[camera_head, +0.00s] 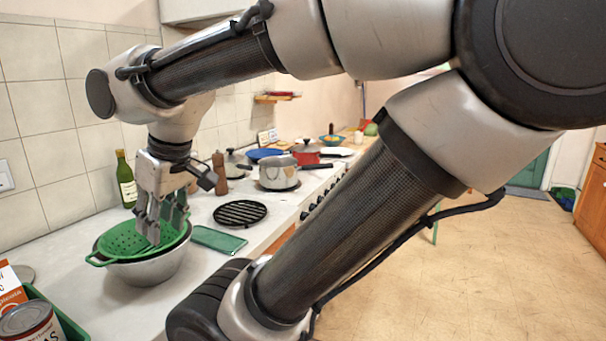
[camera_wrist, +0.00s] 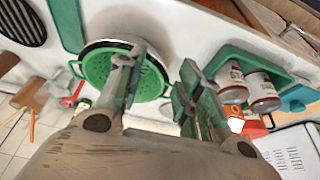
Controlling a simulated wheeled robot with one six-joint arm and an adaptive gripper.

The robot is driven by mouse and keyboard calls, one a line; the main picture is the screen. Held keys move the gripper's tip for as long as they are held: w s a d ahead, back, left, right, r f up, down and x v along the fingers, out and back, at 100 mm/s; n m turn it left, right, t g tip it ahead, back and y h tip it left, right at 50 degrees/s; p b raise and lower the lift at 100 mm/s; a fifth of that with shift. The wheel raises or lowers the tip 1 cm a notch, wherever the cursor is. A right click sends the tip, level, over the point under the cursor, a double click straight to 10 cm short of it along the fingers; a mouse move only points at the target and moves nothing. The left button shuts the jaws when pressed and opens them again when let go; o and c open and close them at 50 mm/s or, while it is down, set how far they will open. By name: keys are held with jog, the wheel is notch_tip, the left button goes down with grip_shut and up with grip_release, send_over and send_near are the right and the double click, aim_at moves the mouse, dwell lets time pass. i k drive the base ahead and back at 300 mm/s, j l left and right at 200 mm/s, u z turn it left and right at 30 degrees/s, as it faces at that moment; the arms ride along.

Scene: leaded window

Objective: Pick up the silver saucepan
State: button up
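The silver saucepan (camera_head: 279,173) stands upright on the counter in the head view, with its dark handle pointing right. It is well beyond my gripper, to the right, and I do not see it in the wrist view. My gripper (camera_head: 150,232) points down over the green colander (camera_head: 125,241), which sits in a steel bowl (camera_head: 150,270). In the wrist view my gripper's fingers (camera_wrist: 158,62) are apart with nothing between them. The colander (camera_wrist: 108,70) shows there behind the left finger. I cannot tell whether a fingertip touches it.
A green crate (camera_wrist: 237,57) holds cans.

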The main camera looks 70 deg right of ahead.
aim_at(275, 172)
jog(key=l+z, duration=0.25)
jog(key=l, duration=0.3)
jog(key=l+z, duration=0.25)
jog(key=l, duration=0.3)
jog(key=l+z, duration=0.3)
jog(key=l, duration=0.25)
jog(key=i+l+z, duration=0.25)
jog(key=l, duration=0.25)
jog(key=u, duration=1.6)
jog(key=z, duration=1.6)
jog(key=k, duration=0.05)
